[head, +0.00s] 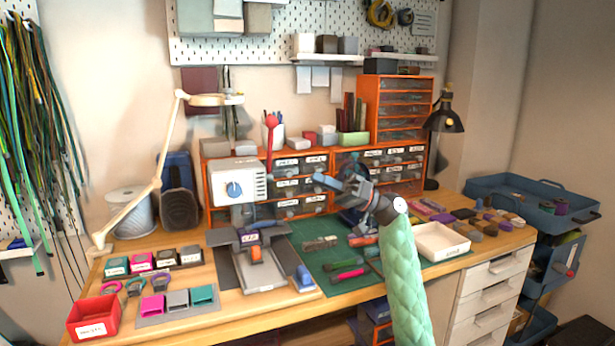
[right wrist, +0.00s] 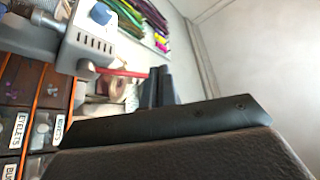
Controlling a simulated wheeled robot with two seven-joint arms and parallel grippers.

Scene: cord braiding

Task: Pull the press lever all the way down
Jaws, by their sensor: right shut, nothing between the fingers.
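The press (head: 237,185) is a pale machine with a blue dial, standing on the bench left of centre. Its red lever (head: 269,145) stands upright at its right side, with a round red knob at the top. My right gripper (head: 320,180) is to the right of the lever, lower than the knob and apart from it, and is shut and empty. In the right wrist view the press (right wrist: 92,38) is at the upper left, and the red lever (right wrist: 118,72) runs towards the dark fingers (right wrist: 160,88). My left gripper is not in view.
Orange drawer cabinets (head: 300,160) stand behind my right gripper. A green mat (head: 315,262) with small tools lies below it, with a white tray (head: 438,242) to the right. A cream lamp arm (head: 160,160) rises left of the press. Colored pouches and a red box (head: 93,318) are front left.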

